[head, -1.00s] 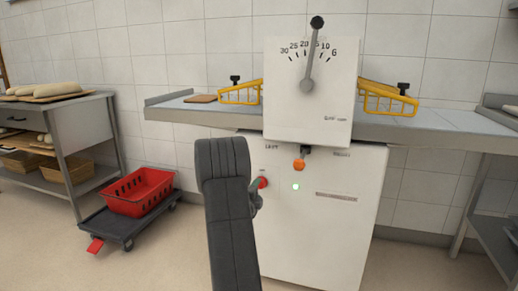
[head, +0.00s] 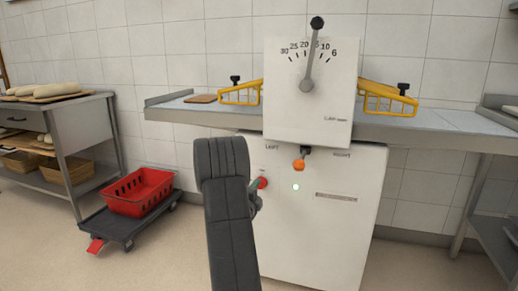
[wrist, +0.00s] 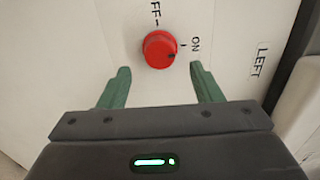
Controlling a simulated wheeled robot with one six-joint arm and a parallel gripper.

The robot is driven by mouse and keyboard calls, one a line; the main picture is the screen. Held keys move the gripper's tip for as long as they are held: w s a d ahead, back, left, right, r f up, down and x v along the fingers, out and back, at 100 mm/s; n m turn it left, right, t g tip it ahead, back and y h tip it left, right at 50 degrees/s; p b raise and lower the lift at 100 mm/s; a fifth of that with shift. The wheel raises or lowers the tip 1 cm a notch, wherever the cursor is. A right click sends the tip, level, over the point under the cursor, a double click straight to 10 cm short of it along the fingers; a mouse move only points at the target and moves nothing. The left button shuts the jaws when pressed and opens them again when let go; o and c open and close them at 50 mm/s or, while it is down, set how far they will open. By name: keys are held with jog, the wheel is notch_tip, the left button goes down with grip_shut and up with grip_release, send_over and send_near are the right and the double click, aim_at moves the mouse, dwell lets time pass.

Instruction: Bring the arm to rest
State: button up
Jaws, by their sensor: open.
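My gripper (wrist: 158,84) shows in the wrist view with its two green fingers spread apart and nothing between them. A red round knob (wrist: 159,49) on the white machine front lies just beyond the fingertips, apart from them. Its dark mark points toward the ON label. In the head view my arm rises in front of the machine, and the red knob (head: 262,183) shows just right of it. My gripper is mostly hidden behind the arm there.
A red crate (head: 140,192) sits on a dolly (head: 125,222) at left, with open floor around.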

aim_at(260, 186)
jog(key=b+x, duration=0.1)
jog(key=x, duration=0.4)
jog(key=shift+s+f, duration=0.1)
jog(key=n, duration=0.2)
jog(key=n+p, duration=0.1)
jog(key=n, duration=0.1)
jog(key=shift+r+n, duration=0.25)
jog(key=shift+n, duration=0.05)
jog(key=n+p, duration=0.6)
jog(key=p, duration=0.2)
jog(key=n+p, duration=0.7)
jog(key=p, duration=0.2)
jog(key=shift+a+r, duration=0.15)
jog(key=shift+a, duration=0.05)
jog(key=shift+n, duration=0.3)
